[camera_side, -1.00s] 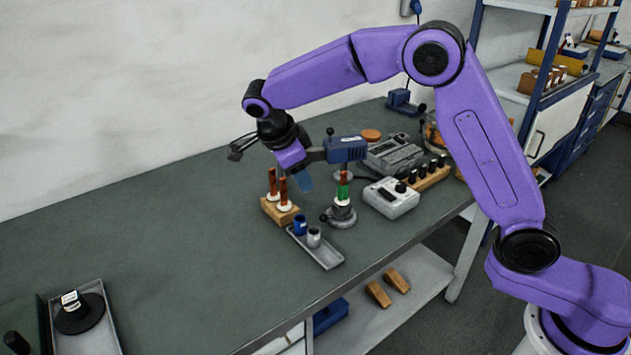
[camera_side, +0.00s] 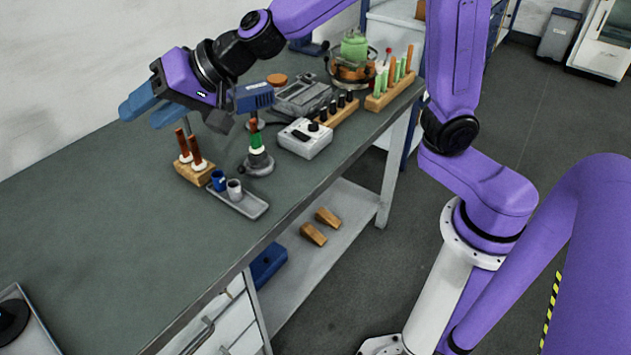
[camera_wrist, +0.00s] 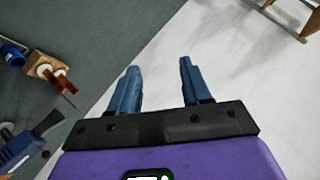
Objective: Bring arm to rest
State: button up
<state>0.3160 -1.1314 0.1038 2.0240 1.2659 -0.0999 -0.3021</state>
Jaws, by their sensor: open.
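My gripper (camera_side: 150,108) has blue fingers and a purple body. It points left in the side view, above the bench and past the wooden block with two copper-brown rods (camera_side: 194,173). In the wrist view the fingers of my gripper (camera_wrist: 158,78) are spread apart with nothing between them. Beyond them are the pale wall and grey bench. The wooden block also shows in the wrist view (camera_wrist: 44,68), left of the fingers and apart from them. A grey tray (camera_side: 247,206) beside the block bears a blue cup (camera_side: 218,180) and a grey cup (camera_side: 234,190).
A round-based stand (camera_side: 259,164) holds a red and green tube, with a blue device (camera_side: 253,97) above it. A white control box (camera_side: 305,139) and a rack of black-topped items (camera_side: 336,112) stand right of it. The bench's left front (camera_side: 110,235) is clear.

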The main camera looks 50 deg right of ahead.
jog(key=s+d+f+n+g, duration=0.3)
jog(key=s+n+g, duration=0.15)
jog(key=s, duration=0.55)
jog(key=s+d+f+n+g, duration=0.25)
jog(key=s+n, duration=0.25)
jog(key=s, duration=0.4)
jog(key=s+d+f+n+g+h, duration=0.1)
jog(key=s+d+f+n+h, duration=0.1)
jog(key=s+d, duration=0.3)
jog(key=s+d+f+n+g+h, duration=0.1)
jog(key=s+d+f+n+h, duration=0.2)
jog(key=d, duration=1)
jog(key=s+f+h, duration=0.1)
jog(key=s+h, duration=0.1)
jog(key=s, duration=0.1)
